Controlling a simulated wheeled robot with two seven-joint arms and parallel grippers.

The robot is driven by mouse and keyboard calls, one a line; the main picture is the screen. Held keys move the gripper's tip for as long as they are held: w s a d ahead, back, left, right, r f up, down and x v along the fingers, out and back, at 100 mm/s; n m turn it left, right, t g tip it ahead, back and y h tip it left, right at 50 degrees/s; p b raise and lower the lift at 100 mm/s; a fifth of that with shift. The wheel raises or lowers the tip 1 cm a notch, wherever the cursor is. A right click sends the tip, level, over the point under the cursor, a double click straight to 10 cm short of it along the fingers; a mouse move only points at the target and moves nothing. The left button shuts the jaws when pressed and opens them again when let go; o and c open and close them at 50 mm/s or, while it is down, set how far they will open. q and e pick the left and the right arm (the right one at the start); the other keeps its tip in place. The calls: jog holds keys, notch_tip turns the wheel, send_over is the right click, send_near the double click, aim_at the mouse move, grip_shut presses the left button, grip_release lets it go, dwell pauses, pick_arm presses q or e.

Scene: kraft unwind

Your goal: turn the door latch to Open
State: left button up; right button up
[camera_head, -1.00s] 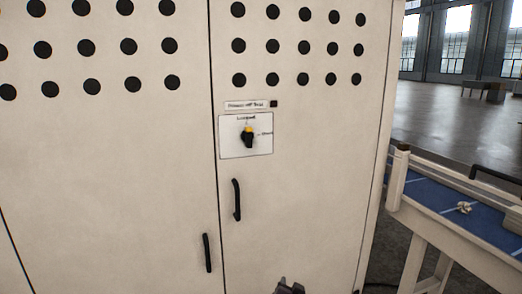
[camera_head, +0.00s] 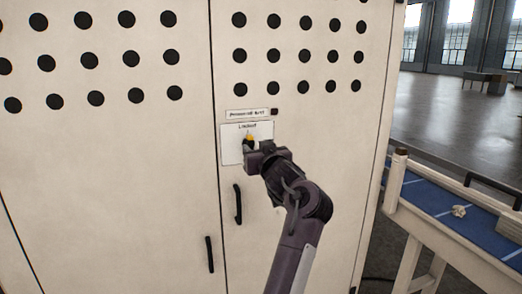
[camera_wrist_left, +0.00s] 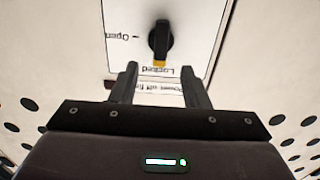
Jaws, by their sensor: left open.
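The door latch (camera_head: 249,138) is a black knob with a yellow tip on a white plate (camera_head: 231,150) on the cabinet's right door. In the left wrist view, upside down, the whole latch (camera_wrist_left: 160,40) shows, its yellow tip pointing at the word "Locked"; "Open" is printed to one side. My left gripper (camera_head: 250,154) is in front of the plate and hides the latch's lower part in the head view. In the wrist view its two fingers (camera_wrist_left: 159,69) are apart and empty, the latch lying just beyond their tips. I cannot tell any contact. My right gripper is not in view.
Two black door handles (camera_head: 238,204) (camera_head: 210,254) sit below the plate. A label strip (camera_head: 247,114) is above it. Rows of round holes cross the upper doors. A bench with a blue top (camera_head: 425,190) stands to the right, with open floor (camera_head: 450,115) behind.

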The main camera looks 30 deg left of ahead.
aim_at(252, 143)
pick_arm(q)
jog(key=p+x, duration=0.1)
jog(key=x, duration=0.4)
jog(key=shift+w+a, duration=0.1)
jog(key=shift+a, duration=0.05)
grip_shut()
jog(key=shift+r+m+p, duration=0.1)
jog(key=shift+m+p, duration=0.2)
jog(key=shift+p, duration=0.45)
jog(key=shift+w+m+p, duration=0.15)
jog(key=shift+m+p, duration=1.45)
jog(key=shift+p, duration=0.9)
jog(key=shift+d+f+m+p, duration=0.2)
jog(key=shift+m+p, duration=0.2)
jog(key=shift+p, duration=0.3)
